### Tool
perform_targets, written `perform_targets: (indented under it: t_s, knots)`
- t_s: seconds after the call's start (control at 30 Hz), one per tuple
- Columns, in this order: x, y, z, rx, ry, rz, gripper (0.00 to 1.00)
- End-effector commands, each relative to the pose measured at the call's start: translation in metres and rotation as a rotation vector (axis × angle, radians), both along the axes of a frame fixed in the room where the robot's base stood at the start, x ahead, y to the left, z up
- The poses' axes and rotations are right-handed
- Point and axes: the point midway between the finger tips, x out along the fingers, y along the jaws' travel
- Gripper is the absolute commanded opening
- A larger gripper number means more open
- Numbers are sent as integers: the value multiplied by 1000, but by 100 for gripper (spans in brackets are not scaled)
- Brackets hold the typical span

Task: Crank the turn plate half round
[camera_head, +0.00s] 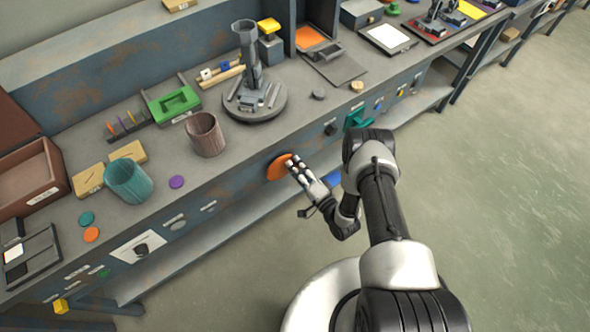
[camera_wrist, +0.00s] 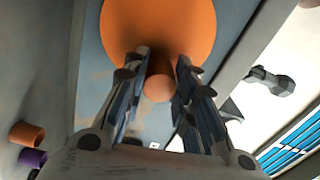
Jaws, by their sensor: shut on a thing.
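The turn plate (camera_head: 265,116) is a dark grey round plate on the bench top, with a tall grey tower-like part (camera_head: 248,60) and some small grey bars on it. The crank is an orange disc (camera_head: 274,170) on the bench's front face, below the plate and slightly right of it. In the wrist view the orange disc (camera_wrist: 160,22) fills the top middle, and its round orange knob (camera_wrist: 159,88) sticks out towards the camera. My gripper (camera_head: 291,164) is at the disc. In the wrist view my gripper (camera_wrist: 161,60) has its fingers on both sides of the knob, shut on it.
A brown ribbed cup (camera_head: 205,134) and a green tray (camera_head: 172,103) stand left of the plate. A teal cup (camera_head: 127,181) is farther left. A teal part (camera_head: 357,119) sticks out from the bench front, close to my arm. Open floor (camera_head: 500,190) lies at the right.

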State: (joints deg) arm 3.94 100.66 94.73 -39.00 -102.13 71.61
Motion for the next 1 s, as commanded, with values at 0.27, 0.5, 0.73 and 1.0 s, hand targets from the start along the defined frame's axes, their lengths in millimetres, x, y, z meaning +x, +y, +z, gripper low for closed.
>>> perform_targets:
  t_s: [0.27, 0.5, 0.73, 1.0]
  knots:
    - [1, -3, -11, 183, 129, -2, 2]
    - [1, -3, -15, 292, 203, -1, 2]
    - [1, -3, -17, 343, 237, -1, 2]
    - [1, -3, -18, 356, 246, 0, 2]
